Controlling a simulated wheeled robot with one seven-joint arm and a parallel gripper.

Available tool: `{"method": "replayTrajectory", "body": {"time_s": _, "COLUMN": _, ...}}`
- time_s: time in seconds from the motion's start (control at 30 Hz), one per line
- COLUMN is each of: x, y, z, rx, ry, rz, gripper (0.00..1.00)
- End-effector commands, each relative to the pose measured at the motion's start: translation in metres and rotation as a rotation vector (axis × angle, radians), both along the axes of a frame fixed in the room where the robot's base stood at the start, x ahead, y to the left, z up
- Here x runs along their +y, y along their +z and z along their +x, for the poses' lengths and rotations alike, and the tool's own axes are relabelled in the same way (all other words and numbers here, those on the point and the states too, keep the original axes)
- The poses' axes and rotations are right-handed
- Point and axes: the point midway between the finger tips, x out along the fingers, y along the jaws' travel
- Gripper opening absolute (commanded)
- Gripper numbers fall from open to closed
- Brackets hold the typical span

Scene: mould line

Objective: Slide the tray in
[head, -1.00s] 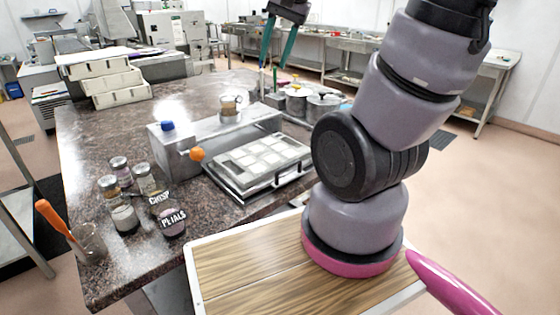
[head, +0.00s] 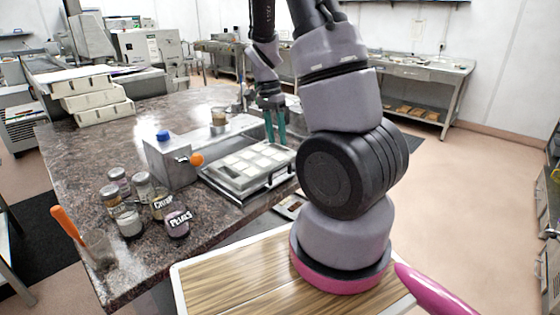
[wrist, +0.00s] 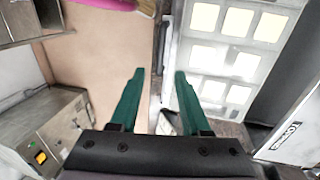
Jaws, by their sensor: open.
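The tray (head: 235,182) is a flat grey frame with several pale square cells, lying on the dark stone counter in front of a grey metal machine (head: 174,162). A bar handle (head: 268,190) runs along its near right side. In the wrist view the tray (wrist: 230,57) fills the upper right. My gripper (head: 275,130) has green fingers, points down and hangs by the tray's right end. In the wrist view its fingers (wrist: 158,75) are spread and empty, with the tray's edge showing beyond and between them. Whether they touch the tray cannot be told.
An orange knob (head: 196,159) and a blue cap (head: 162,135) are on the machine. Several labelled jars (head: 177,221) and a beaker with an orange-handled tool (head: 69,225) stand at the counter's left front. Stacked white boxes (head: 95,100) stand at the back left.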

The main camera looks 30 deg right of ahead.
Motion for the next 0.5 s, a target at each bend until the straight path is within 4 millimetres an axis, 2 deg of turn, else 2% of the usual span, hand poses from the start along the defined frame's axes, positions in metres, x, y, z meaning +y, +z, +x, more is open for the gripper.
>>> {"method": "replayTrajectory", "body": {"time_s": 0.1, "x": -0.002, "y": -0.025, "z": -0.006, "rx": 0.005, "ry": 0.000, "rz": 0.000, "gripper": 0.47}}
{"method": "replayTrajectory", "body": {"time_s": 0.3, "x": -0.004, "y": -0.058, "z": -0.012, "rx": 0.004, "ry": 0.001, "rz": 0.001, "gripper": 0.47}}
{"method": "replayTrajectory", "body": {"time_s": 0.5, "x": -0.005, "y": -0.075, "z": -0.014, "rx": 0.000, "ry": 0.002, "rz": 0.001, "gripper": 0.47}}
